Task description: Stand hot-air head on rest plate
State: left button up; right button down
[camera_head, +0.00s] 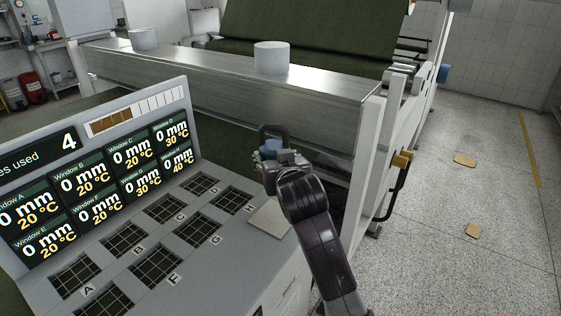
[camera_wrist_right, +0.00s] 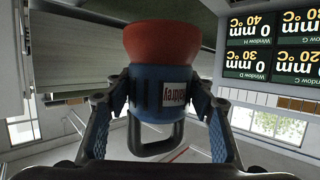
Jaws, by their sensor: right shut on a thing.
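The hot-air head (camera_wrist_right: 150,78) has a blue body, a red flared end, a label and a dark loop handle. My right gripper (camera_head: 278,163) is shut on it, one finger on each side of the blue body in the right wrist view. In the head view only a bit of its blue body (camera_head: 272,144) and the dark loop show, in the air above the panel's far right end. A pale square plate (camera_head: 268,222), likely the rest plate, lies on the panel's right end, partly hidden by my right arm. My left gripper is out of view.
The panel holds several black gridded windows (camera_head: 165,209) with letters. Behind it stands a display (camera_head: 95,170) with readings. A metal beam (camera_head: 230,85) carries a white cylinder (camera_head: 271,57). A machine frame with a handle (camera_head: 395,190) stands right. The floor at right is mostly open.

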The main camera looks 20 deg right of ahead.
jog(key=shift+w+f+p, duration=0.1)
jog(key=shift+f+p, duration=0.2)
jog(key=shift+f, duration=7.15)
jog(key=shift+f, duration=0.1)
jog(key=c, duration=1)
grip_release()
jog(key=shift+f, duration=0.25)
jog(key=shift+o, duration=0.4)
jog(key=shift+s, duration=0.2)
jog(key=shift+r, duration=0.15)
jog(key=b+v, duration=0.1)
jog(key=v, duration=1.1)
